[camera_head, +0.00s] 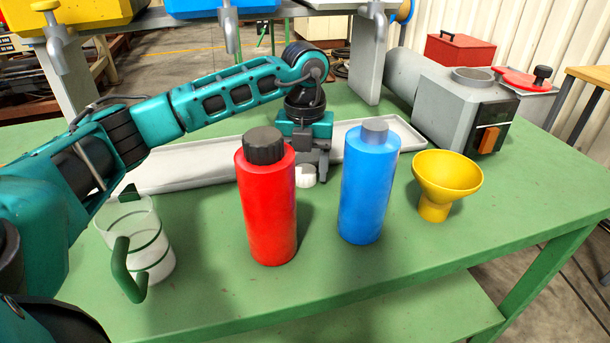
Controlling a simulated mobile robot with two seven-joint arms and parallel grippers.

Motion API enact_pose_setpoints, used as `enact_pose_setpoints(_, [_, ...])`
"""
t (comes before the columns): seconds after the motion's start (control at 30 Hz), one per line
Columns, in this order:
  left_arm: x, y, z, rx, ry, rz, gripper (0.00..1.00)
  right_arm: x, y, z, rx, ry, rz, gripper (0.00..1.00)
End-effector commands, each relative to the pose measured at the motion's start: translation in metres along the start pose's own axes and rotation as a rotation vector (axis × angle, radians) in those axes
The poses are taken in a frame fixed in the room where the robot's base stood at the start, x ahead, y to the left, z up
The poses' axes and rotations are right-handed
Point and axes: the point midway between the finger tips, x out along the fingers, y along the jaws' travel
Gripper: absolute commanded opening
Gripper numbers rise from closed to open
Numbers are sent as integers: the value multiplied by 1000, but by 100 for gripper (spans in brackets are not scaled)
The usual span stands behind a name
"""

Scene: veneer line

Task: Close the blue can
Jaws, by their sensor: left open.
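The blue can (365,195) stands upright on the green table, right of the red can. A short grey neck or top (374,131) shows on it; I cannot tell whether it is open. A small white round piece, perhaps a cap (305,177), lies on the table between the two cans and farther back. My left gripper (312,160) points down right at this white piece, open, with one finger showing beside it. The red can partly hides the gripper's left side, and I cannot tell whether the fingers touch the piece. My right gripper is not in view.
The red can (268,210) with a black cap stands left of the blue can. A yellow funnel (447,178) stands to its right. A clear jug with a green handle (138,245) is at the left. A long pale tray (190,172) lies behind; a grey machine (455,105) stands back right.

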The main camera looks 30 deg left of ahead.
Motion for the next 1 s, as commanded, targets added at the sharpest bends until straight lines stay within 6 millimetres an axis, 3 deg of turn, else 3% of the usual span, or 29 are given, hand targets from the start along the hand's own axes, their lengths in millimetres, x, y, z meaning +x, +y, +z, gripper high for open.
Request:
enact_pose_setpoints(0.2, [-1,0,0,0,0,0,62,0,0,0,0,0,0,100])
enact_pose_setpoints(0.63, [-1,0,0,0,0,0,21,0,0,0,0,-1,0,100])
enact_pose_setpoints(1.0, [-7,0,0,0,0,-1,20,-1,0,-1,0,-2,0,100])
